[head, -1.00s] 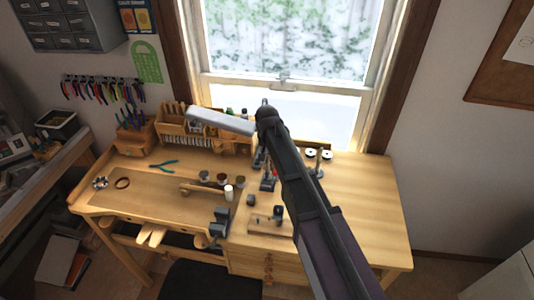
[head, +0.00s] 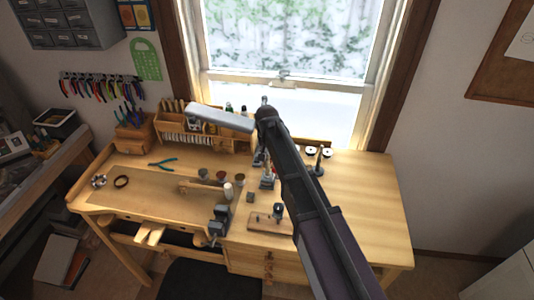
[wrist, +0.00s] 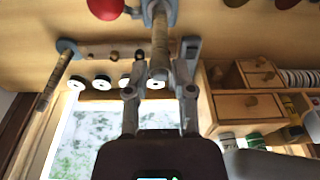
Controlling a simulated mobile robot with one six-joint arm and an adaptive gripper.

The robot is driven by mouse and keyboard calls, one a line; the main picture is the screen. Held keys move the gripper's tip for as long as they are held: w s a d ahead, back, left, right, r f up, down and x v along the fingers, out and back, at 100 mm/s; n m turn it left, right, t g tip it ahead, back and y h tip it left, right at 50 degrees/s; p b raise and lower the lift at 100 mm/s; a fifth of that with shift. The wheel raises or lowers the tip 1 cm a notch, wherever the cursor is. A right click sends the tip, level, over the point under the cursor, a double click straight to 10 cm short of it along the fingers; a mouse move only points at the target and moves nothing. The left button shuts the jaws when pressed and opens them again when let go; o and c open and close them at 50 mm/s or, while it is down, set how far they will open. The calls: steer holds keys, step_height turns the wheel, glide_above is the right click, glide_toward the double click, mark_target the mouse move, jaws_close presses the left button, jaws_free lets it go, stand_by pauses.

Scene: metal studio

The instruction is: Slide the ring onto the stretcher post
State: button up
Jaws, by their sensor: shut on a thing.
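In the wrist view my gripper (wrist: 160,92) comes up from the bottom, its two grey fingers standing either side of the end of a tapered post (wrist: 159,42). The post rises from a grey base at the top of the picture, with a grey upright close on its right. A pale grey piece shows between the fingers at the post's end. The ring is too small to make out clearly, and I cannot tell whether it is around the post or only in line with it. In the head view my arm hides the fingers and the ring.
A second tapered post (wrist: 55,82) stands to the left in the wrist view, near several white discs. A wooden drawer organiser (wrist: 248,92) stands right. The bench's right side (head: 362,200) is clear.

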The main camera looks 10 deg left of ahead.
steer(key=o, duration=0.9)
stand_by(0.4)
